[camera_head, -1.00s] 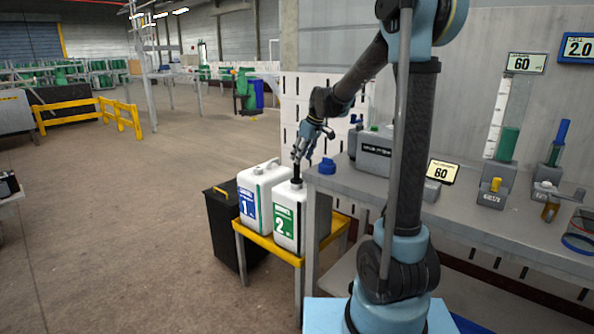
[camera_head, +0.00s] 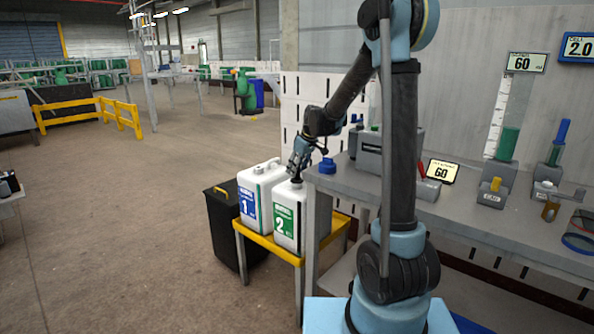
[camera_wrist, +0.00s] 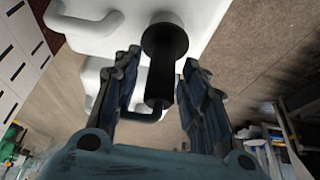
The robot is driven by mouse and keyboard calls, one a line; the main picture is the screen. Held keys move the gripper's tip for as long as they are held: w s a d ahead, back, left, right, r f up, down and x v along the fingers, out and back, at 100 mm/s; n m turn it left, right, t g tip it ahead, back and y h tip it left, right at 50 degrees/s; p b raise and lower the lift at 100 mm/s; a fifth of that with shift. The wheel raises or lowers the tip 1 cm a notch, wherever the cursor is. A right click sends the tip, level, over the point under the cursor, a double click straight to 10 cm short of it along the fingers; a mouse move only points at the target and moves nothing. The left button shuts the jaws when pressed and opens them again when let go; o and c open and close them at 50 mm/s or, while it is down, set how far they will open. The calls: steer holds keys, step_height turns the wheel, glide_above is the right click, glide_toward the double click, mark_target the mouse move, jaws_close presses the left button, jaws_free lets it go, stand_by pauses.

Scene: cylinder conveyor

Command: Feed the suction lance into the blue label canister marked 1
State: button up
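The white canister with the blue label marked 1 (camera_head: 262,186) stands on the left of a yellow-edged stand. The white canister with the green label marked 2 (camera_head: 287,245) stands beside it, to the right. The black suction lance (camera_head: 296,183) stands in the top of canister 2; its collar and shaft (camera_wrist: 161,75) show in the wrist view. My gripper (camera_head: 295,171) is just above canister 2, around the lance's upper end. In the wrist view my gripper (camera_wrist: 160,92) is open, with a finger on each side of the shaft and visible gaps. The lance's lower part is hidden.
The yellow stand (camera_head: 270,243) abuts a grey workbench (camera_head: 465,222) on the right, which holds a blue cap (camera_head: 327,166) near its edge. A black bin (camera_head: 222,230) stands left of the stand. The floor further left is clear.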

jaws_close()
step_height(320, 180, up, 15)
stand_by(2.3)
steer(key=shift+r, duration=0.2)
stand_by(0.8)
step_height(320, 180, up, 7)
steer(key=shift+f, duration=0.15)
stand_by(1.3)
stand_by(1.0)
steer(key=shift+r, duration=2)
